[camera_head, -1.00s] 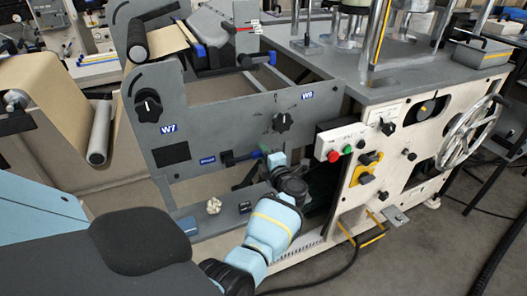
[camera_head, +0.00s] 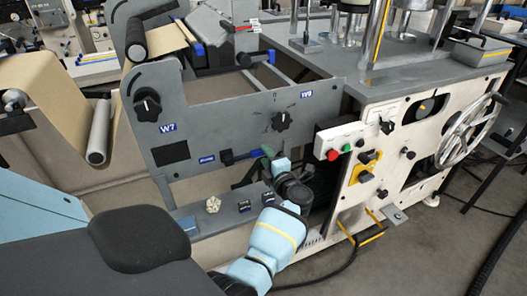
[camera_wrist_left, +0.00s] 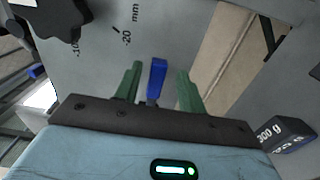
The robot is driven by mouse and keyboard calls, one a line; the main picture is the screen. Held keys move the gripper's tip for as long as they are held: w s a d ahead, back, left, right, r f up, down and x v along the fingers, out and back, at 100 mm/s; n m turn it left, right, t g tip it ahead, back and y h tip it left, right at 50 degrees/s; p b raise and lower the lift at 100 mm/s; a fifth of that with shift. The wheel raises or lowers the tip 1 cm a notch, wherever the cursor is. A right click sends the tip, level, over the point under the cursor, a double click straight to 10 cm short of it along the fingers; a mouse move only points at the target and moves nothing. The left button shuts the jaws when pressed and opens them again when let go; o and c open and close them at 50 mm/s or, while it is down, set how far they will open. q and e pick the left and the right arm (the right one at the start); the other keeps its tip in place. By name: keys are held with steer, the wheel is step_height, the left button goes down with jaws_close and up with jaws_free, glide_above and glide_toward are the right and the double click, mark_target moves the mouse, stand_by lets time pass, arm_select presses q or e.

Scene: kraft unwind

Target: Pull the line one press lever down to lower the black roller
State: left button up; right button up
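A blue-ended lever (camera_head: 240,156) sticks out from the grey side panel, below the black knob by the W8 label. In the left wrist view its blue end (camera_wrist_left: 157,77) stands between my green fingertips, with a gap on both sides. My left gripper (camera_head: 267,153) is open just right of the lever in the head view; it also shows in the left wrist view (camera_wrist_left: 160,85). A black roller (camera_head: 136,41) sits at the top left of the machine, beside tan web. Whether this lever works that roller cannot be told. My right gripper is not in view.
Another blue handle (camera_head: 256,56) is higher on the frame. Black knobs (camera_head: 282,121) stick out of the panel. A cream object (camera_head: 213,204) and small dark weights lie on the ledge (camera_head: 228,223) below. A button box (camera_head: 340,143) is close on the right.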

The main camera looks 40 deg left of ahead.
arm_select(q)
steer(key=shift+v, duration=2.5)
